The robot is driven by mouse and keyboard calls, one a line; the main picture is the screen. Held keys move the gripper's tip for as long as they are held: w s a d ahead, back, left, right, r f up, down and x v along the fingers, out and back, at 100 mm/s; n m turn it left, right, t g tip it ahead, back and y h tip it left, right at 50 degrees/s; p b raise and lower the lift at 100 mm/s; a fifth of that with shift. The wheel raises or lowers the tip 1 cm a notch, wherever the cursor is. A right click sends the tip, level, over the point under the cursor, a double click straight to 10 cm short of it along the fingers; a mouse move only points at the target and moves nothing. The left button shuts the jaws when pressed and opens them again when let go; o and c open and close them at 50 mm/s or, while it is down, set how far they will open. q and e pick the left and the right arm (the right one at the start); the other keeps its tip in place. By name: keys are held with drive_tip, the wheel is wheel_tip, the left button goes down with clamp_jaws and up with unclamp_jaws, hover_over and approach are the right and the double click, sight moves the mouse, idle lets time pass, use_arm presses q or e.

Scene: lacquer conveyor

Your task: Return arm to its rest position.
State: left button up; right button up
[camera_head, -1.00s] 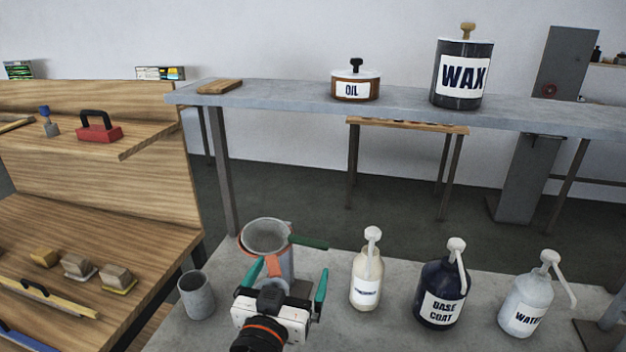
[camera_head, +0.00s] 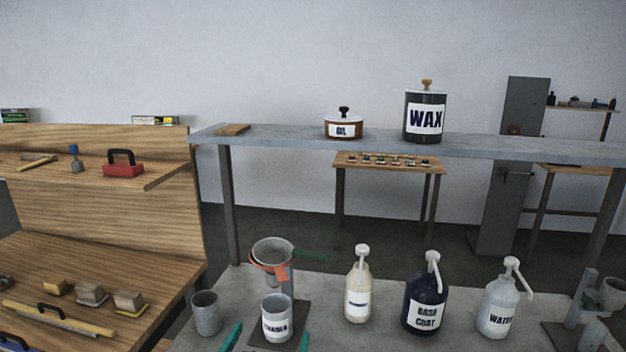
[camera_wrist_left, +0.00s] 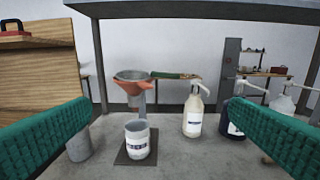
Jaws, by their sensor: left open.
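My left gripper (camera_head: 267,338) shows only as two teal fingertips at the bottom edge of the head view. In the left wrist view its green fingers (camera_wrist_left: 160,138) are wide apart with nothing between them. Beyond them, a labelled white cup (camera_head: 276,321) stands upright on a dark base plate under a funnel in an orange holder (camera_head: 272,257). The same cup (camera_wrist_left: 138,142) and funnel (camera_wrist_left: 131,78) show in the left wrist view, apart from the fingers. My right gripper is not in view.
A grey cup (camera_head: 206,314) stands left of the stand. A cream bottle (camera_head: 358,290), a BASE COAT bottle (camera_head: 425,300) and a WATER bottle (camera_head: 497,309) stand to the right. A raised shelf (camera_head: 290,143) holds the OIL and WAX pots. A wooden bench (camera_head: 100,220) is at left.

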use_arm(q)
drive_tip(key=s+a+f+n+g+y, duration=0.1)
drive_tip(key=s+a+f+g, duration=0.3)
drive_tip(key=f, duration=0.3)
drive_tip(key=s+a+f+g+y, duration=0.25)
drive_tip(key=s+a+f, duration=0.25)
drive_tip(key=f, duration=0.3)
drive_tip(key=s+a+f+m+g, duration=0.15)
drive_tip(key=s+f+g, duration=0.25)
drive_tip(key=s, duration=0.4)
drive_tip(key=s+a+f+n+g, duration=0.1)
drive_tip(key=s+a+f+g, duration=0.25)
drive_tip(key=s, duration=0.35)
wheel_tip(320, 180, down, 26)
drive_tip(key=g+b, duration=0.1)
drive_tip(key=s+a+f+g+b, duration=0.1)
drive_tip(key=s+a+f, duration=0.1)
drive_tip(key=s+f, duration=1.5)
drive_tip(key=shift+s+f+m, duration=0.15)
drive_tip(key=shift+f+m, duration=0.3)
drive_tip(key=shift+f, duration=0.1)
